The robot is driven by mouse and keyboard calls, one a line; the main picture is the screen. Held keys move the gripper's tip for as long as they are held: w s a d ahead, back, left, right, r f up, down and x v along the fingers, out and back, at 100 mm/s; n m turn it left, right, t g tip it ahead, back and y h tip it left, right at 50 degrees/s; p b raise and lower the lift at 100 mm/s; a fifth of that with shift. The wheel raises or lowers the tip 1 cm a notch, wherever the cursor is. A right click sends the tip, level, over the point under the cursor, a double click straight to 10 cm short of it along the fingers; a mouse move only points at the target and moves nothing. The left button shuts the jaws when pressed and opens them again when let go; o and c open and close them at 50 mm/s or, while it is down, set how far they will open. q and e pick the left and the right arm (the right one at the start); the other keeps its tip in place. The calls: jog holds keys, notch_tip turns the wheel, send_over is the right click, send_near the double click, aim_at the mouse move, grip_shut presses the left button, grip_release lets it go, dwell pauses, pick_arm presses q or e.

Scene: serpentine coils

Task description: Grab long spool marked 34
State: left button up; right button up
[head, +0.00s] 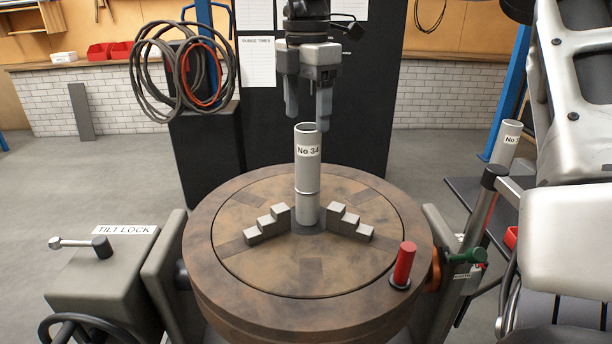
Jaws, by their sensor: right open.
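A long silver spool (308,178) with a white label reading "No 34" stands upright at the middle of the round brown turntable (220,255). Stepped grey jaw blocks (268,223) sit beside its foot on the left and right. My right gripper (307,112) hangs from the top of the view, fingers pointing down, just above or behind the spool's open top. It is open and empty, with a gap between its fingers. I cannot tell whether a fingertip touches the spool. My left gripper is not in view.
A red-handled peg (403,265) stands on the turntable's right rim. A grey tilt lock box (105,275) is at left. Another labelled tube (506,143) stands at right. Coiled hoses (185,75) hang behind on a dark stand. Open floor lies at left.

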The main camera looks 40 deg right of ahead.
aim_at(307, 128)
notch_tip(307, 128, down, 2)
jog(key=shift+d+f, duration=0.1)
jog(key=shift+f, duration=0.4)
jog(key=f, duration=0.1)
jog(key=f+p, duration=0.1)
jog(key=f, duration=0.1)
jog(key=shift+w+d+f+p, duration=0.2)
jog(key=shift+d+f+p, duration=0.05)
jog(key=shift+f+p, duration=0.1)
jog(key=shift+f, duration=0.4)
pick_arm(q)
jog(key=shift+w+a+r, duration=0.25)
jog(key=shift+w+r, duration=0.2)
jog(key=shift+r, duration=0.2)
pick_arm(e)
grip_shut()
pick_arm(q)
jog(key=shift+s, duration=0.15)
pick_arm(e)
jog(key=shift+w+r, duration=0.1)
